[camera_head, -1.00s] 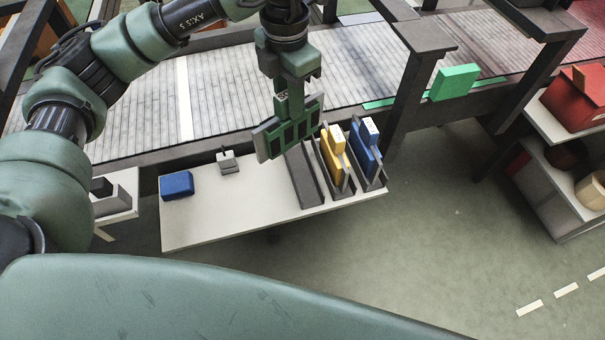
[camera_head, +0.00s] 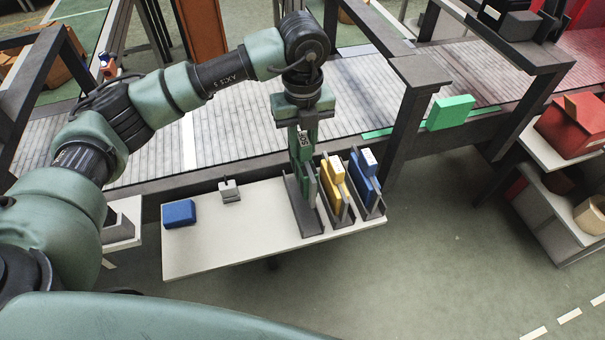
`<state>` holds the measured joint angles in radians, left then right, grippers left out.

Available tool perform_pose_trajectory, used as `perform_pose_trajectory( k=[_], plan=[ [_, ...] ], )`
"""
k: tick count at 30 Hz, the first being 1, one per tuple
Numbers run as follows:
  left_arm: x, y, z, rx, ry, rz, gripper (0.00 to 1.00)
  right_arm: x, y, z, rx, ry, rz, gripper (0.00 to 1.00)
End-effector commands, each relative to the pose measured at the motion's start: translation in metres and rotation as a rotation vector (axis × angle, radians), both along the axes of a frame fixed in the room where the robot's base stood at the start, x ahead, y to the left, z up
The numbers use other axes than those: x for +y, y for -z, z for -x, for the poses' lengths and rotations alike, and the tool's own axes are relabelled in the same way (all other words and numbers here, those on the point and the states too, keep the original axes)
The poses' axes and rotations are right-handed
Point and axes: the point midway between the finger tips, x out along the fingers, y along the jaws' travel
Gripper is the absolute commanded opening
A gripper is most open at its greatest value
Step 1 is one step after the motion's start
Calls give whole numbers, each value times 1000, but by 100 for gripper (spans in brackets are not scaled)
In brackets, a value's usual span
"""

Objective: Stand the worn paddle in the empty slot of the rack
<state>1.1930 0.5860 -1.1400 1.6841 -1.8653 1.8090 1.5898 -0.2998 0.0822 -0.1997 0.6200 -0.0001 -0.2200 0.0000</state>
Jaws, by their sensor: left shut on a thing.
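The worn paddle (camera_head: 302,176) is dark green with a pale label on its handle. My left gripper (camera_head: 303,143) is shut on its handle from above. The paddle is upright and nearly edge-on, lined up with the left slot of the grey rack (camera_head: 308,224). Its lower part appears between that slot's walls; I cannot tell whether it touches the bottom. A yellow paddle (camera_head: 332,190) stands in the middle slot and a blue paddle (camera_head: 363,180) in the right slot. My right gripper is not in view.
The rack stands at the right end of a white table (camera_head: 235,248). A blue block (camera_head: 179,213) and a small grey device (camera_head: 230,191) stand left of it. A conveyor (camera_head: 220,140) runs behind, with a dark post (camera_head: 402,120) close to the rack's right.

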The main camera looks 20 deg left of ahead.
Motion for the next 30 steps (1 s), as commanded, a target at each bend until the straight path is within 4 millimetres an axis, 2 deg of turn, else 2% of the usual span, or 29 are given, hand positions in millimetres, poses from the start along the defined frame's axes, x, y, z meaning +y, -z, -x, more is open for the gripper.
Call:
perform_pose_trajectory(
  k=[1, 4, 9, 14, 22, 30],
  plan=[
    [0, 11, 1, 6, -2, -1, 0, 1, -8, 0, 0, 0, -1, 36],
    [0, 35, 1, 5, 0, 0, 0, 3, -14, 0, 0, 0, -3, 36],
    [0, 64, 0, 0, 0, 0, 0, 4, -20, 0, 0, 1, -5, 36],
    [0, 76, 0, 0, 0, 1, 0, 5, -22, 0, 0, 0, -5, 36],
    [0, 112, 0, 0, 0, 1, 0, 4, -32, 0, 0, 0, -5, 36],
    [0, 115, -1, -2, 2, 1, 0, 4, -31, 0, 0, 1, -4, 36]
  ],
)
